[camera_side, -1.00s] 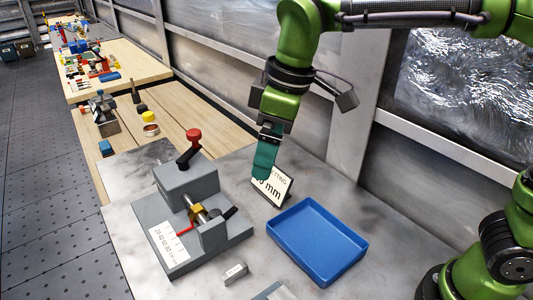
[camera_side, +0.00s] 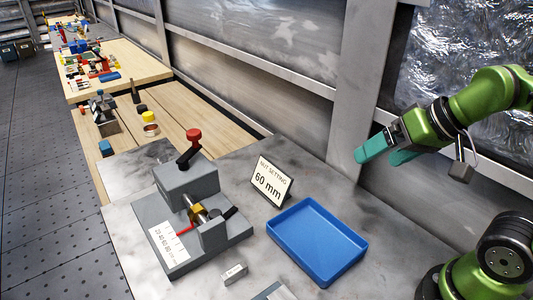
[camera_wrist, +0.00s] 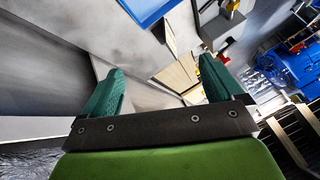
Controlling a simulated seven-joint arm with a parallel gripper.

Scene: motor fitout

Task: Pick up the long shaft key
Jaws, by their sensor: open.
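My gripper (camera_side: 376,157) is open and empty, raised high at the right in the side view, well away from the bench parts. Its two teal fingers stand apart in the wrist view (camera_wrist: 162,84). A small light-grey labelled bar (camera_side: 234,273) lies on the bench in front of the grey fixture. Another grey piece (camera_side: 270,293) is cut off by the bottom edge of the side view. I cannot tell which of these, if either, is the long shaft key. Neither can be made out in the wrist view.
An empty blue tray (camera_side: 318,240) sits on the metal bench. Behind it stands a "60 mm" card (camera_side: 269,182). The grey fixture (camera_side: 187,187), with a red-knobbed lever and scale, stands to the left. A wall runs behind the bench.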

